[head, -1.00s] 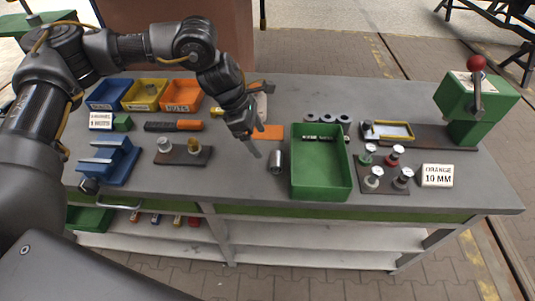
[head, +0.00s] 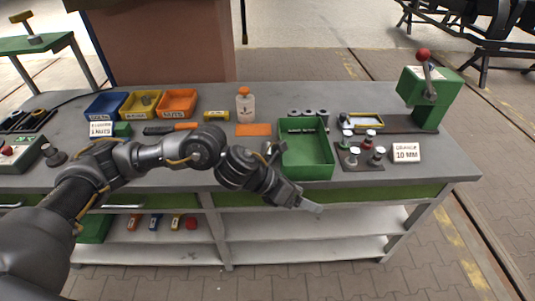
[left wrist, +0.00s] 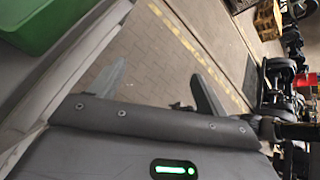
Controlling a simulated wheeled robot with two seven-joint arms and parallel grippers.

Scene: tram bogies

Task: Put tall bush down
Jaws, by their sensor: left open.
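The tall bush (head: 268,148), a grey metal cylinder, stands on the workbench against or close to the left side of the green tray (head: 306,172). My left arm partly hides it. My left gripper (head: 309,207) is in front of the bench's front edge, to the right of the bush and apart from it. In the left wrist view my left gripper (left wrist: 160,90) has its two fingers spread with only floor between them. My right gripper is not in view.
A bottle (head: 245,106) and an orange pad (head: 253,130) are behind the bush. Blue, yellow and orange bins stand at the back left. Right of the tray are a pin plate, a sign (head: 406,152) and a green lever press (head: 430,98). The front strip of bench is clear.

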